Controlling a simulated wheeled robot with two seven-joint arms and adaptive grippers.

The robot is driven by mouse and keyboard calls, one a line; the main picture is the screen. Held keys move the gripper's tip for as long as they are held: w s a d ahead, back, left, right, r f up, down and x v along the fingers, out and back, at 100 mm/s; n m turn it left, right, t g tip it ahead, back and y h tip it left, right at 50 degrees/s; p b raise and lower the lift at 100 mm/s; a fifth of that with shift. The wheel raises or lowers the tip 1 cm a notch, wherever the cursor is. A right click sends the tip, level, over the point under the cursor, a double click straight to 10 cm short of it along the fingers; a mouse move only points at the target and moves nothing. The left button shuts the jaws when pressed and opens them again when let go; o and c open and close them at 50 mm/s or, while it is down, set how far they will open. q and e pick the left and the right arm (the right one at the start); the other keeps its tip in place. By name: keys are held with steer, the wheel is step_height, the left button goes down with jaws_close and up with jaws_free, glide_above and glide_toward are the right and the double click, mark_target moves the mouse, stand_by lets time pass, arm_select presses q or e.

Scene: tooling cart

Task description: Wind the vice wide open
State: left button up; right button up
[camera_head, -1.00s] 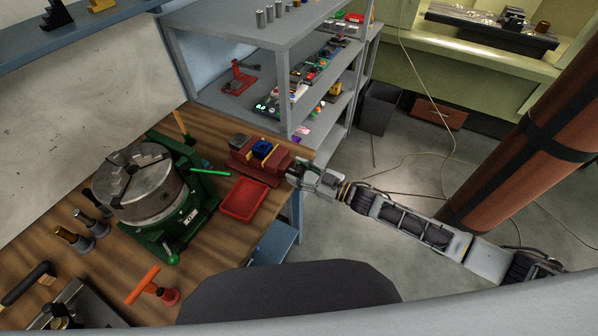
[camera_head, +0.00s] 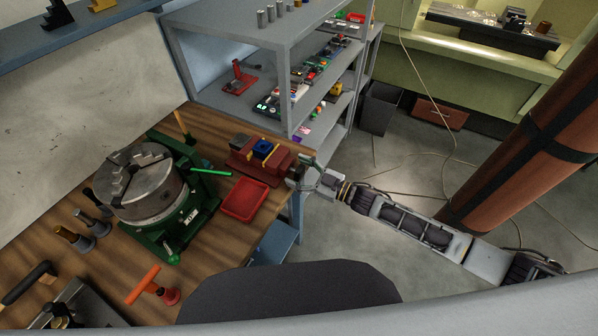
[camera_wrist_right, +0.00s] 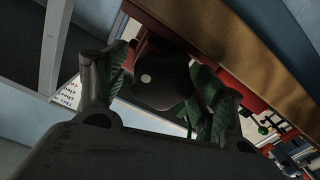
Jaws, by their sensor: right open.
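The red vice (camera_head: 262,158) stands at the right edge of the wooden bench, with yellow strips at its jaws and a blue block between them. My right gripper (camera_head: 301,171) is open at the vice's right end, just past the bench edge. In the right wrist view, its two green-padded fingers stand on either side of a dark rounded part (camera_wrist_right: 162,82) with a pale dot, which seems to be the end of the vice's screw. Whether the fingers touch it I cannot tell. The red vice body shows partly behind it. My left gripper is not in view.
A red tray (camera_head: 244,199) lies in front of the vice. A chuck (camera_head: 146,196) on a green base with a bright green handle stands to the left. A grey shelf unit (camera_head: 236,38) rises behind the bench. The floor right of my arm is mostly clear.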

steer(key=shift+d, duration=0.15)
steer(key=v, duration=1.2)
stand_by(0.4)
steer(key=shift+f, duration=0.1)
stand_by(0.6)
